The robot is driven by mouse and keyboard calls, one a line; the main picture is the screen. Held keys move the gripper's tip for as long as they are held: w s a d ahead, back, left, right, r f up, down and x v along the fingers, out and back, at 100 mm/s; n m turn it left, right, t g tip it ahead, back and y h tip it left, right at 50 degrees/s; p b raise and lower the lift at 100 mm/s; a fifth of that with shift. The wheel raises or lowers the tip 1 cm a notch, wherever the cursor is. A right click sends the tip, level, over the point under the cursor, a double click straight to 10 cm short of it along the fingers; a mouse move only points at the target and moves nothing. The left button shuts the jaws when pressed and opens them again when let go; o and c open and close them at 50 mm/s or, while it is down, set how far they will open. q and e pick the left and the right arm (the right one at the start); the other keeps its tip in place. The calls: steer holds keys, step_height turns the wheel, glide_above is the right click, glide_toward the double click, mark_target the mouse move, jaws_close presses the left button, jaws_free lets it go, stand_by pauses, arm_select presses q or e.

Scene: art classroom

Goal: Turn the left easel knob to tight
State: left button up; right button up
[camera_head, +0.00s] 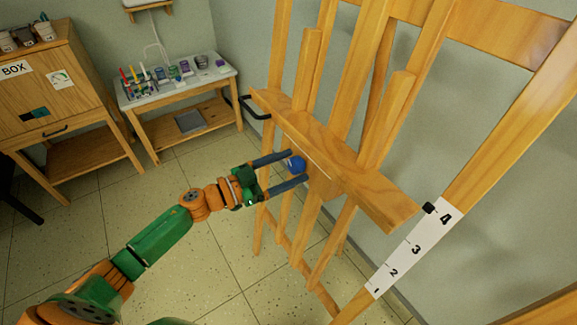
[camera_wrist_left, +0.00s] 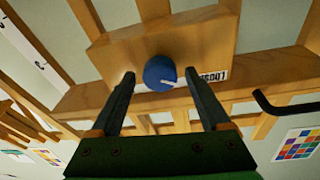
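A round blue knob (camera_head: 296,164) sits on the front of the wooden easel (camera_head: 330,165), below its ledge. In the left wrist view the knob (camera_wrist_left: 160,73) carries a white pointer mark towards its lower right. A white label beside it is partly hidden; its visible letters look like the end of a word. My left gripper (camera_head: 293,168) is open, with one finger on each side of the knob. In the left wrist view, gaps show between the knob and both fingers (camera_wrist_left: 160,90). My right gripper is in neither view.
A black handle (camera_head: 254,108) sticks out at the easel's left end. A strip numbered 1 to 4 (camera_head: 415,248) with a black marker runs along the right leg. A paint table (camera_head: 180,85) and wooden cabinet (camera_head: 60,95) stand behind left. The floor between is clear.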

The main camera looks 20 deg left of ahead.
arm_select(q)
steer(key=shift+a, duration=0.1)
jaws_close()
steer(key=shift+m, duration=0.3)
steer(key=m+g, duration=0.1)
steer(key=m, duration=0.5)
steer(key=shift+r, duration=0.1)
steer(key=m+g, duration=0.1)
steer(key=m, duration=0.2)
steer(key=m+p, duration=0.1)
steer(key=m, duration=0.2)
steer(key=shift+m+g, duration=0.4)
steer(key=m+y+p, duration=0.1)
steer(key=m, duration=0.4)
steer(key=shift+r+p, duration=0.1)
steer(key=shift+p, duration=0.25)
steer(key=m+y+p, duration=0.1)
steer(key=m+p, duration=0.1)
steer(key=m, duration=0.3)
steer(key=shift+m, duration=0.3)
